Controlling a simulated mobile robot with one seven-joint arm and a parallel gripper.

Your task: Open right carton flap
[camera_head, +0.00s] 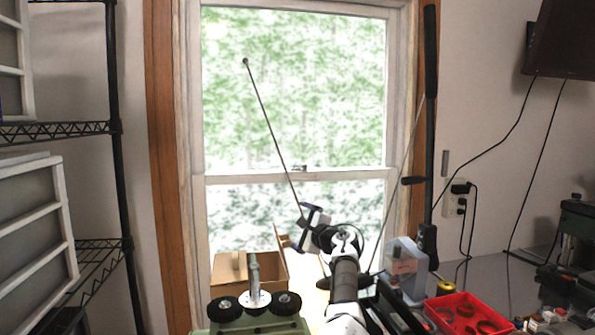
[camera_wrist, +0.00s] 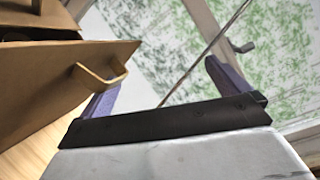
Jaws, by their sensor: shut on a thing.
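The brown carton (camera_head: 228,268) stands by the window, left of my gripper (camera_head: 304,228). In the wrist view the carton (camera_wrist: 45,95) fills the left side. A tan loop-shaped handle (camera_wrist: 112,74) sticks out from its panel, beside the left finger of my gripper (camera_wrist: 160,82). A raised brown panel (camera_head: 282,240) at the carton's right side shows in the head view; I take it for the right flap. The left finger meets the handle; contact at the right finger does not show.
A thin rod (camera_head: 270,130) slants across the window behind my gripper. A red tray (camera_head: 465,315) with small parts and a clear box (camera_head: 405,268) stand on the bench at right. Black wheels (camera_head: 225,309) on a green tool are at front. A wire shelf (camera_head: 85,275) stands at left.

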